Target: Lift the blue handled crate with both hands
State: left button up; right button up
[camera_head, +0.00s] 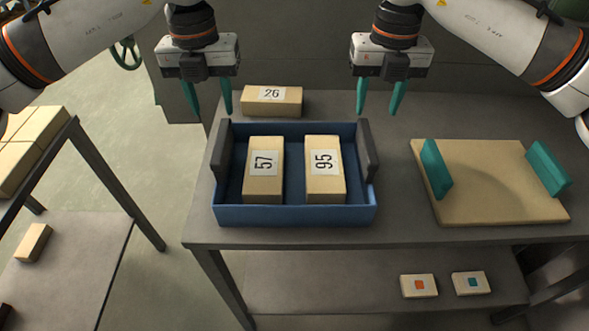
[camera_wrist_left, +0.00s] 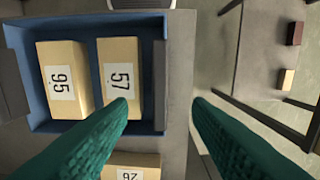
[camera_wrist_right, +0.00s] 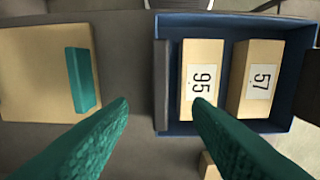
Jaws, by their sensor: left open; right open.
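The blue crate (camera_head: 294,215) stands on the grey table, with a dark upright handle at its left end (camera_head: 223,150) and another at its right end (camera_head: 367,152). Inside lie two tan boxes, labelled 57 (camera_head: 263,185) and 95 (camera_head: 325,187). My left gripper (camera_head: 207,108) is open and empty above and behind the crate's left end. My right gripper (camera_head: 378,108) is open and empty above and behind the right end. Neither touches the crate. The crate also shows in the left wrist view (camera_wrist_left: 22,70) and the right wrist view (camera_wrist_right: 225,19).
A tan box labelled 26 (camera_head: 272,108) lies behind the crate. A tan board (camera_head: 490,205) with two teal upright pieces lies to the right. Small boxes (camera_head: 419,286) sit on the lower shelf. Another table with tan boxes (camera_head: 30,140) stands at left.

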aim_at(221, 139)
pick_arm(q)
notch_tip(221, 139, down, 12)
jog(key=shift+r, duration=0.25)
pick_arm(e)
notch_tip(221, 139, down, 12)
jog(key=shift+r, duration=0.25)
pick_arm(q)
grip_shut()
pick_arm(e)
grip_shut()
pick_arm(q)
jog(key=shift+w+r, duration=0.1)
pick_arm(e)
jog(key=shift+w+r, duration=0.1)
